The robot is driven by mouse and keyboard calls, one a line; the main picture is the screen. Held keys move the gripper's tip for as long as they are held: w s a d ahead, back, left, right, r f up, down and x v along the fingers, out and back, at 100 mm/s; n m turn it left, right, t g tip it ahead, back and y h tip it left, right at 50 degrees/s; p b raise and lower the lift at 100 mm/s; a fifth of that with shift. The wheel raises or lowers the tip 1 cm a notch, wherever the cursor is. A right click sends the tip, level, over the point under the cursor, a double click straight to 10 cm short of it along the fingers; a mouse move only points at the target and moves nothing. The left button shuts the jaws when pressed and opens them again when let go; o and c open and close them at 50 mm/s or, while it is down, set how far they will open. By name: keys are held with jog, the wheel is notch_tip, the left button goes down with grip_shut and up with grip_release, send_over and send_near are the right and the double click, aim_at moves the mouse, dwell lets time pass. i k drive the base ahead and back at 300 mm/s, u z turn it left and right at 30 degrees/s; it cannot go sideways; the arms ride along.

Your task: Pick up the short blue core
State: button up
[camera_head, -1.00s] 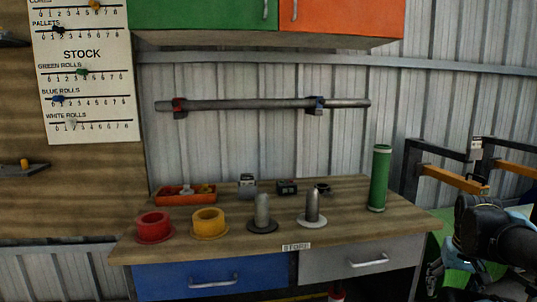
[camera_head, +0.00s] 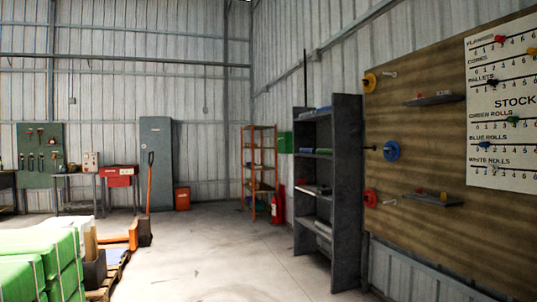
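No short blue core can be made out in the current view. A blue ring-shaped piece (camera_head: 391,151) sits on a peg on the brown wall board at the right; I cannot tell whether it is a core. My gripper is not in the current view.
A dark grey shelf unit (camera_head: 347,190) stands beside the brown board (camera_head: 425,235). An orange rack (camera_head: 259,165), a red extinguisher (camera_head: 277,205) and a grey cabinet (camera_head: 157,165) stand farther back. Green stacked bales (camera_head: 35,265) are at lower left. The middle floor (camera_head: 240,265) is clear.

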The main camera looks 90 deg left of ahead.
aim_at(303, 150)
jog(key=u, duration=2.95)
jog(key=i, duration=0.9)
jog(key=u, duration=0.35)
jog(key=i, duration=1.1)
jog(key=u, duration=0.3)
jog(key=i, duration=2.2)
